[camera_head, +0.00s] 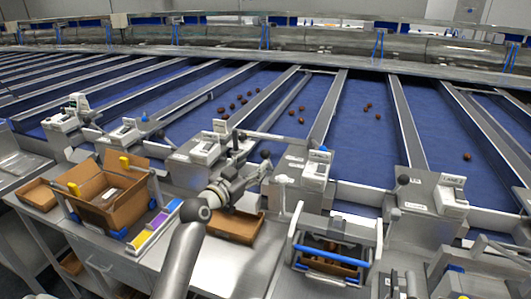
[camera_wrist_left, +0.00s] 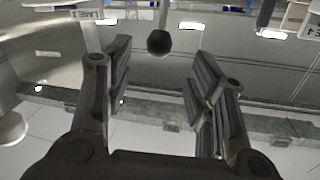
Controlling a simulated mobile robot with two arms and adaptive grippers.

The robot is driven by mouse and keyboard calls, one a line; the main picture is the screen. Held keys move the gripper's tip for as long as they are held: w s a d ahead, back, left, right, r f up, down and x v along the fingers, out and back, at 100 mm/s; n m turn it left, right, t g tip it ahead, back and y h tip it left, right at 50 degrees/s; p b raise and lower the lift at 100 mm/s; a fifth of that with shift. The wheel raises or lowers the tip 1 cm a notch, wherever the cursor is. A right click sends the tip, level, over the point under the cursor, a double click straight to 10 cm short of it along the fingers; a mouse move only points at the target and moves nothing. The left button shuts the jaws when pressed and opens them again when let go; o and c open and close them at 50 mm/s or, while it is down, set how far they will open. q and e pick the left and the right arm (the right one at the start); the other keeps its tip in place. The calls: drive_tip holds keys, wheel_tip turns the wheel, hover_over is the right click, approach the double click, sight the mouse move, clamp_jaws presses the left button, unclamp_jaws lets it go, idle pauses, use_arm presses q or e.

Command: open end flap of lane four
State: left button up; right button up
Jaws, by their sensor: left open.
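My left gripper (camera_head: 247,168) is open in the middle of the head view, over the metal front of the lanes. A dark ball knob (camera_wrist_left: 159,42) shows between and beyond its two spread fingers in the left wrist view, with no visible contact. In the head view a dark ball knob (camera_head: 265,154) is just right of the gripper, beside a labelled lane box (camera_head: 316,170). The lane numbers are too small to read surely, so I cannot tell which flap is lane four's. Dark parts at the bottom edge (camera_head: 397,287) may be my right gripper; its jaws are unclear.
Blue lanes (camera_head: 355,135) carry several brown dates. An open cardboard box (camera_head: 105,195) stands at the left, and a shallow cardboard tray (camera_head: 236,228) lies below my left gripper. A metal frame with blue bars (camera_head: 325,262) stands front right. Another ball-topped lever (camera_head: 403,180) stands farther right.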

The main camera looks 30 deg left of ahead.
sight(263, 156)
use_arm(q)
drive_tip(key=w+p, duration=0.1)
drive_tip(key=w, duration=0.7)
drive_tip(key=shift+w+a+f, duration=0.1)
drive_tip(key=shift+a, duration=0.05)
drive_tip(key=shift+c, duration=0.3)
clamp_jaws()
